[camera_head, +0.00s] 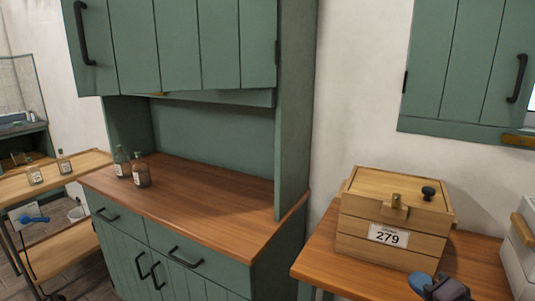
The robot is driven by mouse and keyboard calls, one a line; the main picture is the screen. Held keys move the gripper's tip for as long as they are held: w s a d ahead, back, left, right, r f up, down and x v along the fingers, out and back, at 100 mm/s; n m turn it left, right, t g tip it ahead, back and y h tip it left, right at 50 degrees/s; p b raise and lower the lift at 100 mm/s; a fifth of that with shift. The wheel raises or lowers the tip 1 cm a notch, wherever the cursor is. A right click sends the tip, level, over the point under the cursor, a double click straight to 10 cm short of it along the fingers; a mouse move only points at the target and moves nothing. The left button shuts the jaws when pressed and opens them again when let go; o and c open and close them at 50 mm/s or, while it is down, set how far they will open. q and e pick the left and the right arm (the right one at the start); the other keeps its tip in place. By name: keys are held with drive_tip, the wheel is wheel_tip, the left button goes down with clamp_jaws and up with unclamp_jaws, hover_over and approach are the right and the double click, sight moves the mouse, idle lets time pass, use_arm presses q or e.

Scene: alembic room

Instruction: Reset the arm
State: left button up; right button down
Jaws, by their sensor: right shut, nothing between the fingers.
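My right gripper (440,287) shows at the bottom right edge, in front of the wooden table and just below the wooden box. It is shut with nothing between its fingers. Only its end is in view; the rest of the arm is cut off by the frame. My left gripper is not in view.
A wooden box (386,254) labelled 279, with a black knob on its lid, stands on the wooden table (325,262). A white case (519,262) is at the right edge. The green cabinet (208,240) has two bottles (141,172) on its mostly clear counter. A wooden shelf unit (60,253) stands left.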

drive_tip(key=s+a+f+n+g+h, duration=0.1)
drive_tip(key=s+a+f+n+g, duration=0.25)
drive_tip(key=s+f, duration=0.35)
drive_tip(key=s+a+f+n+g+h, duration=0.1)
drive_tip(key=s+a+f+n+g, duration=0.2)
drive_tip(key=s+f, duration=0.45)
drive_tip(key=s+n+g+h, duration=0.3)
drive_tip(key=s+n+g, duration=0.3)
drive_tip(key=s, duration=1.4)
drive_tip(key=w+a+f+t+y+p, duration=0.1)
drive_tip(key=w+f+t, duration=0.5)
drive_tip(key=w+t, duration=0.2)
drive_tip(key=shift+w+f+p, duration=0.2)
drive_tip(key=shift+w+p, duration=0.15)
drive_tip(key=shift+w, duration=0.55)
drive_tip(key=shift+s+d+m, duration=0.1)
drive_tip(key=shift+d+m, duration=0.05)
drive_tip(key=shift+m, duration=0.2)
